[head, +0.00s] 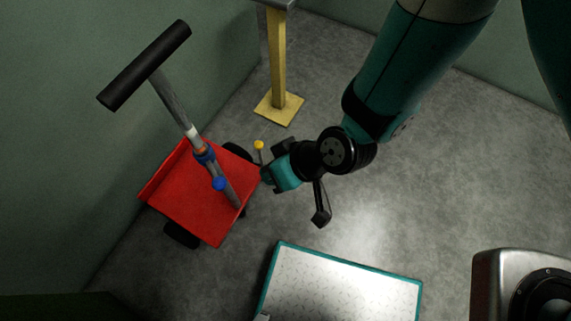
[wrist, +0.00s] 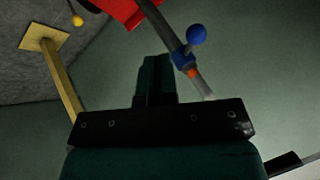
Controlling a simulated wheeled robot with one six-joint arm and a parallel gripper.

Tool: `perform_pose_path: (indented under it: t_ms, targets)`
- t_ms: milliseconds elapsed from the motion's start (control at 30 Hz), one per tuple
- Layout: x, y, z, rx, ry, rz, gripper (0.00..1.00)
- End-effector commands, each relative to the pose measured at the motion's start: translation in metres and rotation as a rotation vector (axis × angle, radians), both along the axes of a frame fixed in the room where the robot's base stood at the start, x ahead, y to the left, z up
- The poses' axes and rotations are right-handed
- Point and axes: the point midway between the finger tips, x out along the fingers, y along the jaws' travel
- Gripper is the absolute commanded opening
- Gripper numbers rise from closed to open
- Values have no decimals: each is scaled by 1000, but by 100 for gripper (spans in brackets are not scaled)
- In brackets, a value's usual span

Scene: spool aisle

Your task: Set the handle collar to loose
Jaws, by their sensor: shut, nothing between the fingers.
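The cart's handle is a grey shaft (head: 171,101) with a black crossbar grip (head: 145,66), leaning up from the red cart (head: 190,205). The blue collar (head: 204,154) sits around the shaft, and its round blue knob (head: 219,184) sticks out to the side. An orange band and a white band (head: 191,132) lie just gripward of the collar. My gripper (head: 267,176) is shut and empty, to the right of the collar and apart from it. In the wrist view, the shut fingers (wrist: 155,62) point up beside the collar (wrist: 184,59) and its knob (wrist: 196,34).
A yellow knob on a thin stalk (head: 259,146) stands by the cart's right edge. A yellow post (head: 279,60) on a square base stands behind. A pale teal-edged platform (head: 340,288) lies at the front.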

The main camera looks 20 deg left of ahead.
Motion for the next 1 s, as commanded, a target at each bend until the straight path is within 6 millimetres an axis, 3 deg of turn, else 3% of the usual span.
perform_pose_path:
  t_ms: [233, 1000]
  targets:
    - [-1, -22, 27, 1, 0, 0, 0]
    - [2, -26, 37, 1, -1, -2, 0]
